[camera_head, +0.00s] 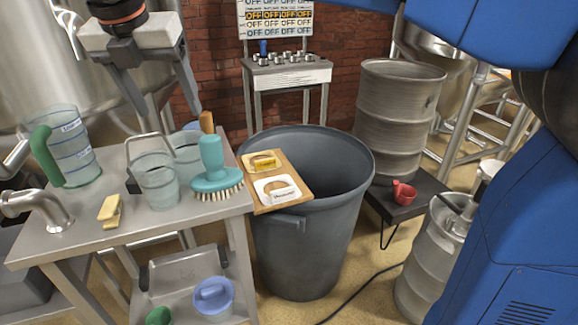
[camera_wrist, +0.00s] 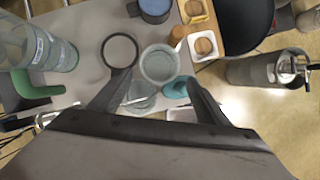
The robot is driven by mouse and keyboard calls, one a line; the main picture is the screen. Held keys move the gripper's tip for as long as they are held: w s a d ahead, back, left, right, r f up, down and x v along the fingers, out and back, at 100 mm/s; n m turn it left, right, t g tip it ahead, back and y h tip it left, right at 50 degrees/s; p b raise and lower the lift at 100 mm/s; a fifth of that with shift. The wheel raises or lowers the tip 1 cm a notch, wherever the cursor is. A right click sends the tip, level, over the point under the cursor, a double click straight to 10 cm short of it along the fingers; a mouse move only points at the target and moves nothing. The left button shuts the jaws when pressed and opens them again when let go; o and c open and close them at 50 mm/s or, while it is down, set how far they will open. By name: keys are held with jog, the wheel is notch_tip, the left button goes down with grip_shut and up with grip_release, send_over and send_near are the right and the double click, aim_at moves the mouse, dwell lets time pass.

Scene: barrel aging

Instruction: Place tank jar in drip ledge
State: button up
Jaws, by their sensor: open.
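My gripper (camera_head: 172,118) hangs open and empty above the metal table. Two clear jars stand on that table, a nearer one (camera_head: 155,182) and a farther one (camera_head: 187,153) partly behind it; I cannot tell which is the tank jar. In the wrist view my gripper (camera_wrist: 155,79) has its fingers spread, with the farther jar (camera_wrist: 160,64) showing between and beyond the tips and the nearer jar (camera_wrist: 138,97) lower down, between the fingers. Neither jar is held. I cannot identify the drip ledge for certain; a shallow metal tray (camera_head: 185,270) lies on the lower shelf.
A teal brush (camera_head: 212,172) stands right of the jars. A green-handled pitcher (camera_head: 75,150) and a yellow clip (camera_head: 110,211) are left. A wooden board (camera_head: 282,196) with two labelled pieces overhangs a grey bin (camera_head: 310,245). A red scoop (camera_head: 403,193) sits on a black stand.

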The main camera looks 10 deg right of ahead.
jog(key=w+d+f+m, duration=0.1)
jog(key=d+f+m, duration=0.15)
jog(key=d, duration=0.35)
jog(key=w+d+f+m, duration=0.1)
jog(key=d+m, duration=0.3)
jog(key=d, duration=0.3)
jog(key=s+d+f+m, duration=0.3)
jog(key=d+f+m, duration=0.3)
jog(key=d, duration=0.5)
jog(key=s+d+f+m, duration=0.4)
jog(key=d+f+m, duration=0.3)
jog(key=d+m, duration=0.4)
jog(key=shift+s+d+f+g+y, duration=0.15)
jog(key=shift+d+f+g+y, duration=0.15)
jog(key=shift+d+y, duration=0.15)
jog(key=shift+o, duration=0.2)
jog(key=s+d+f+m, duration=0.7)
jog(key=s+f+m, duration=0.1)
jog(key=f+m, duration=0.2)
jog(key=shift+s+f+m+t, duration=0.2)
jog(key=shift+f+m+t, duration=0.2)
jog(key=shift+f, duration=0.1)
